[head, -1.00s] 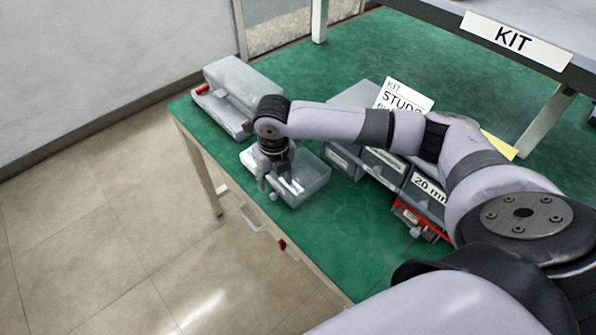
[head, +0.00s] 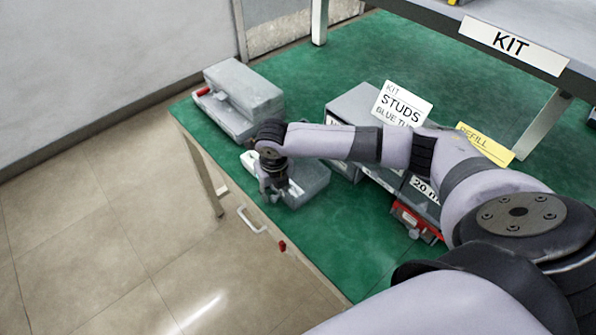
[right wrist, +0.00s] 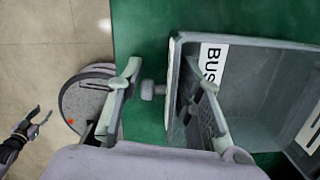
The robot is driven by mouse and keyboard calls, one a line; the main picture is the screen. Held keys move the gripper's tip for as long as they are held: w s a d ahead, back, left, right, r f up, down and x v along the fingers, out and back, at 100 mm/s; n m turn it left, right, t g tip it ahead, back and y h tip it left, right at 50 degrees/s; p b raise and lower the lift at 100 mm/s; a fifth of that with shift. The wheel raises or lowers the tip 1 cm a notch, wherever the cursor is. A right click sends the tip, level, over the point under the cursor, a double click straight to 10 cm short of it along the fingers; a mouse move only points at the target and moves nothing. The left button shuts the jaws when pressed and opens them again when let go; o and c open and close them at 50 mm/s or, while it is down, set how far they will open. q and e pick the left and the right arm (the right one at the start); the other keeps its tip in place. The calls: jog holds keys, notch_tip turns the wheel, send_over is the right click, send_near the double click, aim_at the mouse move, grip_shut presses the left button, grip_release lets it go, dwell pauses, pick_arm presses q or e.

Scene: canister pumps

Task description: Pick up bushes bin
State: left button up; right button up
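The bushes bin (head: 312,181) is a grey open bin on the green table near its left front edge. In the right wrist view, the bin (right wrist: 262,75) shows a white label reading "BUS" on its wall and a small grey knob outside it. My right gripper (head: 272,190) is low at the bin's front wall. In the right wrist view, my right gripper (right wrist: 163,100) is open, with one finger outside the wall and the other over the inside. The wall stands between them, not clamped. A dark gripper, apparently my left (right wrist: 36,125), shows small at the lower left; its opening is unclear.
A grey case (head: 240,98) with a red part lies at the table's back left. Other grey bins (head: 355,103) stand right of the bushes bin, partly behind my arm, with a "STUDS" card (head: 402,104). A "KIT" shelf (head: 513,43) is at upper right.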

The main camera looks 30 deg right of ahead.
grip_shut()
jog(key=shift+r, duration=0.15)
